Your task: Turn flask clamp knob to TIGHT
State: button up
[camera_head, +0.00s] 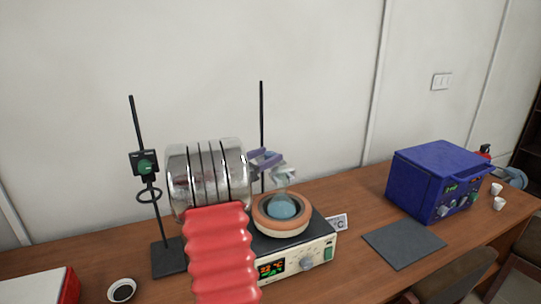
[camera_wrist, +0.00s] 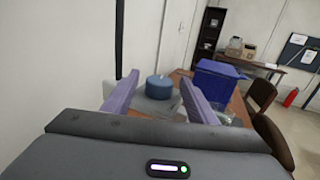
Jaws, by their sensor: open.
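My gripper (camera_head: 266,160) is open, its purple fingers beside the upright rod above the flask. In the wrist view, a round blue knob (camera_wrist: 159,86) shows between and beyond the spread fingers of my gripper (camera_wrist: 160,79); contact cannot be told. A pale clamp (camera_head: 285,173) sits at the neck of the round flask (camera_head: 284,206), partly hidden by my fingers. The flask holds blue liquid and rests in an orange-brown heating mantle (camera_head: 262,222). The knob's marking cannot be read.
A stirrer unit (camera_head: 318,256) with a lit display is under the mantle. A stand (camera_head: 167,258) at left carries a black box with a green knob (camera_head: 146,167). A blue furnace (camera_head: 432,182) and grey mat (camera_head: 403,243) are at right. A white wall is close behind.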

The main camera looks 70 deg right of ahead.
jog(key=shift+x, duration=1)
jog(key=shift+c, duration=0.7)
jog(key=c, duration=0.9)
